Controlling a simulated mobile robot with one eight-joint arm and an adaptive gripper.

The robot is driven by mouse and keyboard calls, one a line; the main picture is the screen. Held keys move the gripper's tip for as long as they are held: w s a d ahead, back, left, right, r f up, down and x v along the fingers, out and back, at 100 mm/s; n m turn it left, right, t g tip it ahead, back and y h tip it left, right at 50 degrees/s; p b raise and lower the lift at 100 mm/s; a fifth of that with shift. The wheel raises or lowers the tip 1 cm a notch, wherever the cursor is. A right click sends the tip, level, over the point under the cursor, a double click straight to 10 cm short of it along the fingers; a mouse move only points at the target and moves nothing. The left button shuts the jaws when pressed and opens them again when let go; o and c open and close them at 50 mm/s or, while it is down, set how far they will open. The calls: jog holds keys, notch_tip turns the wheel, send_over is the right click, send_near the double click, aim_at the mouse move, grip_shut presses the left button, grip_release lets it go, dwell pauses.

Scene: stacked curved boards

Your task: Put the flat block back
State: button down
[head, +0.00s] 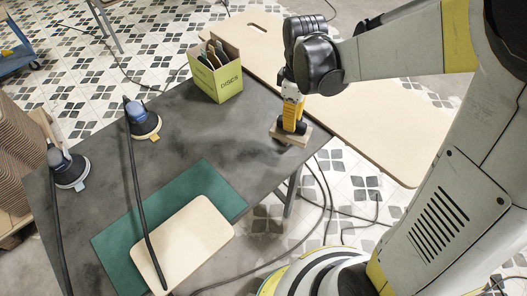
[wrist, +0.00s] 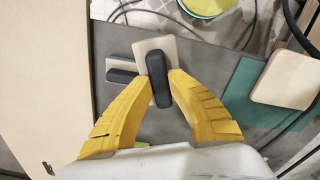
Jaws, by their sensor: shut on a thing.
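My gripper (head: 290,124) is low over the right part of the dark grey table (head: 170,120). In the wrist view its yellow fingers (wrist: 160,95) are shut on the black handle of a flat block with a pale base (wrist: 147,47). The pale block (head: 297,137) also shows under my gripper in the head view. I cannot tell whether it touches the table. A second pale flat block with a black handle (wrist: 122,76) lies beside and partly behind the held one in the wrist view. I cannot make it out separately in the head view.
A green DISCS box (head: 216,76) stands at the table's back edge. Two sanders (head: 142,122) (head: 69,168) with black hoses stand at the left. A tan board (head: 190,240) lies on a green mat (head: 222,187) in front. A large pale board (head: 375,135) is beyond the table's right edge.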

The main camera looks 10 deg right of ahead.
jog(key=a+f+b, duration=0.5)
jog(key=a+f, duration=0.5)
jog(key=shift+s+a+f, duration=0.15)
jog(key=shift+s+f, duration=0.05)
jog(key=shift+r, duration=0.15)
jog(key=c, duration=1.4)
grip_release()
jog(key=shift+f, duration=0.2)
jog(key=shift+o, duration=0.2)
